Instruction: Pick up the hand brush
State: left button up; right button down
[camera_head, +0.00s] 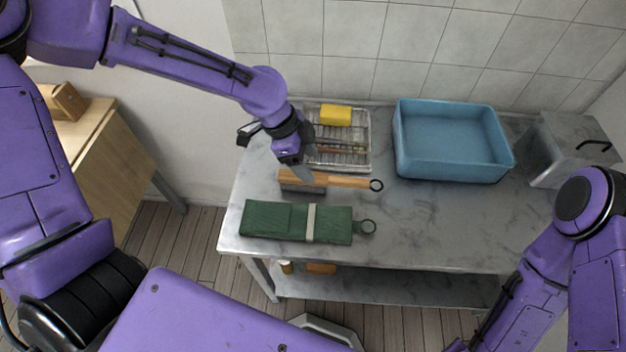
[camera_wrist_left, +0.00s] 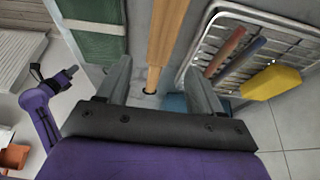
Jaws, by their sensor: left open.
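The hand brush (camera_head: 338,181) lies on the marble-topped table, with an orange wooden handle, a dark ring at its right end and dark bristles under its left part. Its wooden handle (camera_wrist_left: 167,35) also shows in the left wrist view, running between the two fingers. My left gripper (camera_head: 305,174) is directly over the left part of the brush, pointing down. In the left wrist view my left gripper (camera_wrist_left: 160,85) is open, with a finger on each side of the handle. I cannot tell whether they touch it. My right gripper is not in view; only my right arm shows.
A green roll (camera_head: 265,221) with a pale strap lies in front of the brush. A wire rack (camera_head: 350,160) with a yellow sponge (camera_head: 336,115) stands behind it. A blue tub (camera_head: 450,176) is at the back right. The table's right front (camera_head: 440,225) is clear.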

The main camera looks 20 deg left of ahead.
aim_at(317, 177)
pick_arm(q)
jog(key=p+x, duration=0.1)
jog(key=x, duration=0.7)
jog(key=shift+s, duration=0.15)
jog(key=shift+f, duration=0.2)
jog(key=shift+r, duration=0.1)
jog(key=c, duration=1.1)
